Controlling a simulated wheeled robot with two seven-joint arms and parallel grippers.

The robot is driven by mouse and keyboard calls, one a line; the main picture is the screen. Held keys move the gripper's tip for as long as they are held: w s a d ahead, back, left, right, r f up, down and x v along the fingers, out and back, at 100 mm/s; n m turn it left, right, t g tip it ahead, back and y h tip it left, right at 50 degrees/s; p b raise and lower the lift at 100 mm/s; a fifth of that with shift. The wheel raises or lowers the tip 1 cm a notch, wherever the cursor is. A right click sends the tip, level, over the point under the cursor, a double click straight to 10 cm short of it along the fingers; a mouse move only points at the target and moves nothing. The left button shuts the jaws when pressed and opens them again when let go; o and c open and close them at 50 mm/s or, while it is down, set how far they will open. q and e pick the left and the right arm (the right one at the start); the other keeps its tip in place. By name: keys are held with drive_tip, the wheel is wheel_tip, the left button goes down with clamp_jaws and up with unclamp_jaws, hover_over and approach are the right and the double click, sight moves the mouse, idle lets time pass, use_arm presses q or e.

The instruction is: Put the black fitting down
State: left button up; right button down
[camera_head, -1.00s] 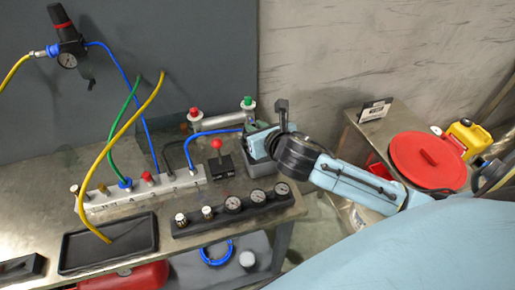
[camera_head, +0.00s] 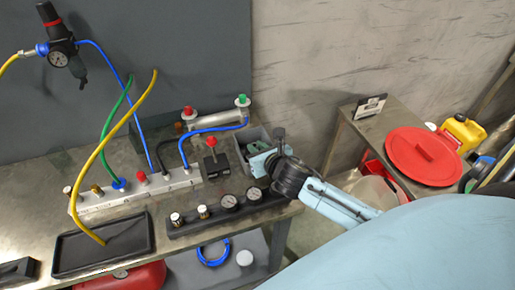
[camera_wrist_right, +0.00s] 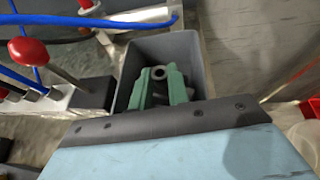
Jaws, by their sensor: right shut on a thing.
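My right gripper (camera_head: 259,152) is at the grey bin (camera_head: 266,136) at the right end of the bench. In the right wrist view its green fingers (camera_wrist_right: 159,84) reach down inside the walls of the bin (camera_wrist_right: 186,48). A small round piece with a hole, likely the black fitting (camera_wrist_right: 159,73), shows between the fingertips; it looks dark grey. The gripper is shut on it. I cannot tell whether the fitting touches the bin floor. My left gripper is not in view.
Left of the bin stand a black box with a red-knobbed lever (camera_head: 212,165) and a gauge strip (camera_head: 228,205). A black tray (camera_head: 105,245) lies at the left. A red lid (camera_head: 422,156) is on the right table.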

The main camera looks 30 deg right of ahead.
drive_tip(key=c, duration=1.3)
unclamp_jaws()
drive_tip(key=shift+f, duration=0.1)
drive_tip(key=shift+c, duration=0.2)
drive_tip(key=shift+r, duration=0.25)
drive_tip(key=p+v, duration=0.1)
drive_tip(key=v, duration=1.1)
drive_tip(key=shift+f, duration=0.1)
